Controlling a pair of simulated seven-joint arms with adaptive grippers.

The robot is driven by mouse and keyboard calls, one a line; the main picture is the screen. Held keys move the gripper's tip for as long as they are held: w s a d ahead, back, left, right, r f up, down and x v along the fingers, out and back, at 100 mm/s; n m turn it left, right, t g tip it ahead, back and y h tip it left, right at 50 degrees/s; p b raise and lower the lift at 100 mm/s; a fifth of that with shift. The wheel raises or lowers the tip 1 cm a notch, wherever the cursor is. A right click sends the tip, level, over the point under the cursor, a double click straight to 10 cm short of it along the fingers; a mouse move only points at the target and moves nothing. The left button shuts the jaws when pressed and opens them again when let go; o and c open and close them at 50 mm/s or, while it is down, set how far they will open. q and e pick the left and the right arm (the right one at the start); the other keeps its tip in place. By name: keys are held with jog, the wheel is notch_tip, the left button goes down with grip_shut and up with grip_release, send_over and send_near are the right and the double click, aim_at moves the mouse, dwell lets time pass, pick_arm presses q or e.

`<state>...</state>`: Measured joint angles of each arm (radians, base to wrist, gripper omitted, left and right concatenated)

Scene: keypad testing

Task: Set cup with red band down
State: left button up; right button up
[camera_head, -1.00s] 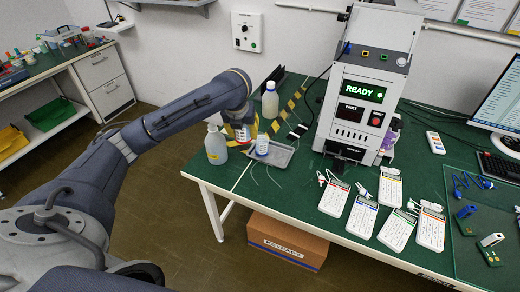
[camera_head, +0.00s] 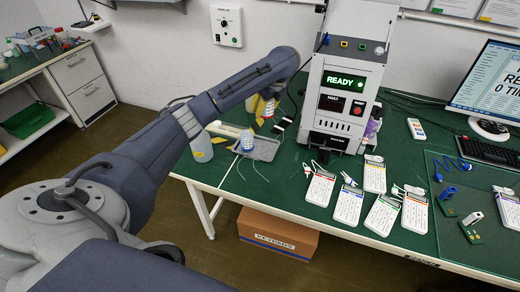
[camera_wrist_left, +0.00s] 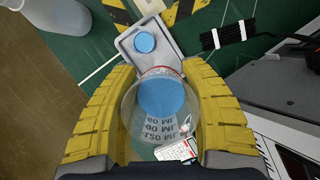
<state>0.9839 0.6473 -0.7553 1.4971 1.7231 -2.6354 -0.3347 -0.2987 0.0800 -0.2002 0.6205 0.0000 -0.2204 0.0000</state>
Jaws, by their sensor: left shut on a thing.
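The cup with the red band (camera_wrist_left: 160,100) is clear, with volume marks and blue inside; the red shows at its far end in the left wrist view. My left gripper (camera_wrist_left: 160,112) is shut around it with a yellow finger on each side. In the head view the left gripper (camera_head: 262,105) is small and partly hidden by my arm, above the table's back left part. A grey tray (camera_wrist_left: 175,58) lies beyond the cup in the wrist view. A second blue-filled cup (camera_head: 248,138) stands on the tray. My right gripper is not in view.
A white bottle (camera_head: 202,147) stands left of the tray, near the table's left edge. The tester (camera_head: 343,90) reading READY stands to the right. Several keypads (camera_head: 350,205) lie in front of it.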

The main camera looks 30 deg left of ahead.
aim_at(262, 149)
pick_arm(q)
notch_tip(262, 149, down, 20)
dwell(0.8)
jog(key=shift+f, duration=0.1)
jog(key=o, duration=0.9)
jog(key=v, duration=1.2)
jog(key=shift+a, duration=0.1)
